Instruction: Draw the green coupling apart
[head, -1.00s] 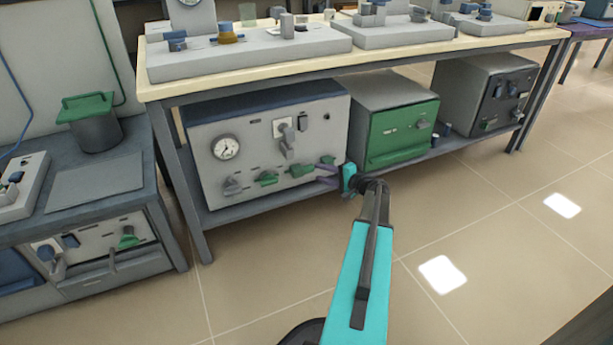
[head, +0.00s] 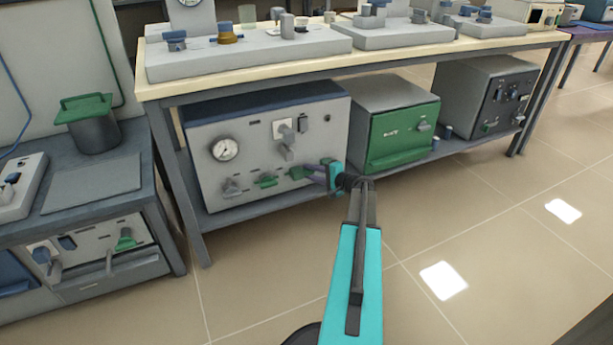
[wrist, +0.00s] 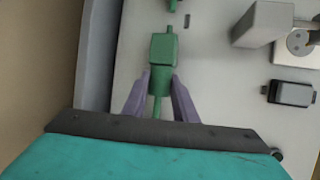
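The green coupling (wrist: 162,50) is on the light grey front panel of the cabinet, in the upper middle of the wrist view. It has a blocky body, and a thinner green stem runs down from it between my fingers. In the head view, green fittings sit low on the panel, one of them (head: 299,173) just left of my fingers. My gripper (wrist: 161,80) has purple fingers, one on each side of the coupling's lower end and stem. Gaps show beside the stem, so it looks open. Whether the fingertips touch the body is unclear. My gripper also shows in the head view (head: 314,172).
The cabinet (head: 215,180) stands on a low shelf under a bench. A dial gauge (head: 225,148) and a grey plug (head: 287,150) are on its panel. A green-fronted box (head: 400,134) stands to the right. Open floor lies in front.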

